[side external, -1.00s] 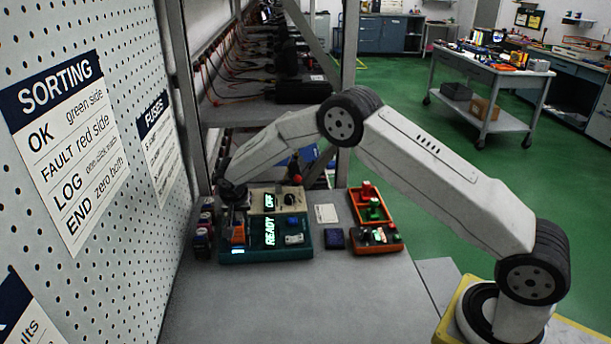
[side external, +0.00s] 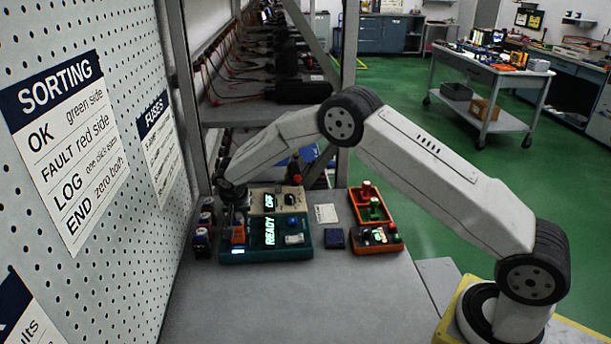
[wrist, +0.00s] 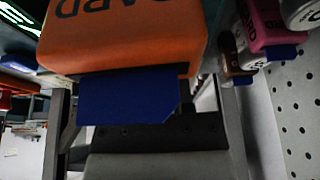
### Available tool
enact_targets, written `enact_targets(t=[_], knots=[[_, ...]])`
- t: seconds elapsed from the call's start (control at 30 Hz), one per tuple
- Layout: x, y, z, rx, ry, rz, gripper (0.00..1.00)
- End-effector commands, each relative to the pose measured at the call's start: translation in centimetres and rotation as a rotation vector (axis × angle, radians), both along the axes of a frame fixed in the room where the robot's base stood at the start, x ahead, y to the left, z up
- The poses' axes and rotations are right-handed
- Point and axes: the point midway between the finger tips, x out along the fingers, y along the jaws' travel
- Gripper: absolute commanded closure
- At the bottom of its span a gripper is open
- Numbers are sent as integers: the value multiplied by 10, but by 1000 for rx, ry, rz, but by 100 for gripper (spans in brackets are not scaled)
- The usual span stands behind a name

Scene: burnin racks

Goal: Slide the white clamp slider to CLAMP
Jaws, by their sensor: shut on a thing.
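My gripper (side external: 236,216) is at the unit's left side, apart from that white part. It is shut on an orange block (side external: 238,235) at the unit's left. The jaw contact is hidden.
Small containers (side external: 203,236) stand close to the left of the unit, near the pegboard wall (side external: 165,255). A dark blue box (side external: 334,238) and an orange tray (side external: 384,248) with coloured parts lie to the right. The front bench (side external: 290,305) is clear.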

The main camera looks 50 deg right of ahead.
Motion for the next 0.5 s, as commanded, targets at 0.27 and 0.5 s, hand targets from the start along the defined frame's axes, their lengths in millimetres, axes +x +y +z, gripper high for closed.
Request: enact_targets(t=[0.27,0.5], knots=[[-15,18,1,-1,-2,3,100],[-26,28,1,-2,-3,1,100]])
